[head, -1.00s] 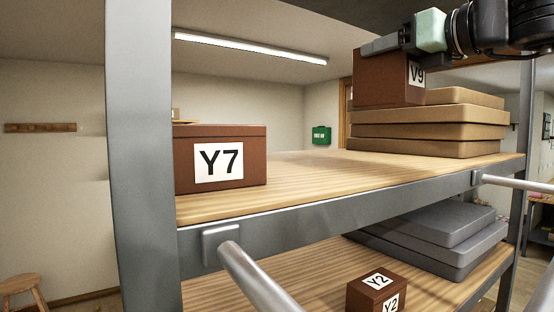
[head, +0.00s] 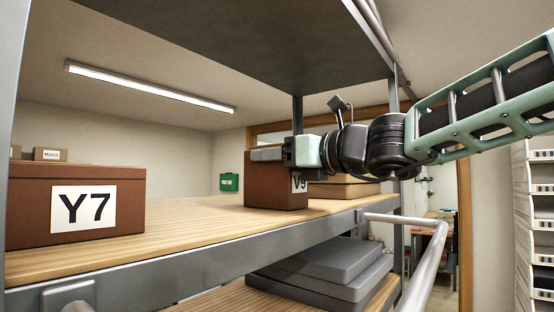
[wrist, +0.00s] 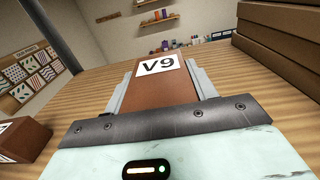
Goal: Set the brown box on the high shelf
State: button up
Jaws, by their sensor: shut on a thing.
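The brown box marked V9 (head: 270,182) is upright in my gripper (head: 268,154), whose grey fingers are shut across its upper part. In the wrist view the V9 box (wrist: 160,88) sits between the two fingers, label toward the camera. The box is over the wooden high shelf (head: 190,228), its base at or just above the boards; I cannot tell whether it touches. A stack of flat cardboard boxes (head: 345,189) is right of it, partly hidden by the box and my arm.
A larger brown box marked Y7 (head: 30,208) stands at the shelf's left, with bare boards between it and V9. Grey flat cases (head: 325,262) lie on the shelf below. A dark panel (head: 230,50) hangs above; a metal post (head: 297,118) stands behind.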

jog(key=o, duration=1.2)
jog(key=shift+c, duration=0.2)
jog(key=shift+r, duration=0.1)
jog(key=shift+s+d, duration=0.2)
jog(key=shift+d, duration=0.1)
jog(key=b+v, duration=0.3)
jog(key=v, duration=0.8)
jog(key=shift+b, duration=0.35)
jog(key=shift+s+d, duration=0.1)
jog(key=shift+s, duration=0.05)
